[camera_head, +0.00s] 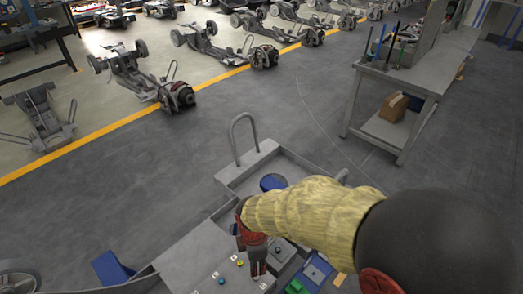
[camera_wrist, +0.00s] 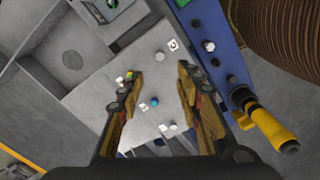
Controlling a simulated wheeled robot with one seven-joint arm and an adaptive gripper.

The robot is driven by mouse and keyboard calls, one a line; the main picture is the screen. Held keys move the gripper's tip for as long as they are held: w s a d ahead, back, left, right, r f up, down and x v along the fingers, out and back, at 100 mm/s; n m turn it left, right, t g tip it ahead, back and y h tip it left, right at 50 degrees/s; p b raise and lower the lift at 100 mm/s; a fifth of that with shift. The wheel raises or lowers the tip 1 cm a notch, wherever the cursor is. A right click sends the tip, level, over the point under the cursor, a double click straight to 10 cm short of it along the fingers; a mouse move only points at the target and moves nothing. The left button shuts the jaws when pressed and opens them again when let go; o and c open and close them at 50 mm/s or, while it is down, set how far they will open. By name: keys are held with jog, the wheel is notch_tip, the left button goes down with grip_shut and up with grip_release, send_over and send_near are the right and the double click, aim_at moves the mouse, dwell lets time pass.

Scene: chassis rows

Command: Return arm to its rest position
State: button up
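My gripper (camera_wrist: 160,95) shows in the wrist view with its two worn yellow-brown fingers spread apart. It is open and nothing sits between the fingertips. Below it lies a light grey panel (camera_wrist: 150,60) with several small buttons and knobs, one of them blue (camera_wrist: 154,101). In the head view my arm reaches in from the lower right, wrapped in a yellowish cover, and my gripper (camera_head: 256,262) points down over the grey panel (camera_head: 200,262). The fingertips look close above the panel; whether they touch it I cannot tell.
A grey tray with a metal handle (camera_head: 243,138) adjoins the panel. A workbench (camera_head: 400,82) with tools and a cardboard box (camera_head: 394,107) stands at right. Chassis (camera_head: 135,75) line the far side of a yellow floor line (camera_head: 100,133). Grey floor between is clear.

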jog(key=s+d+r+m+t, duration=0.2)
jog(key=s+d+r+m, duration=0.1)
jog(key=d+r+m, duration=0.7)
jog(key=s+d+r+m+t, duration=0.3)
jog(key=d+r+m, duration=0.8)
jog(key=r, duration=0.6)
jog(key=shift+s+d+t, duration=0.3)
jog(key=shift+s+d, duration=0.45)
jog(key=shift+d, duration=0.1)
jog(key=shift+c, duration=0.6)
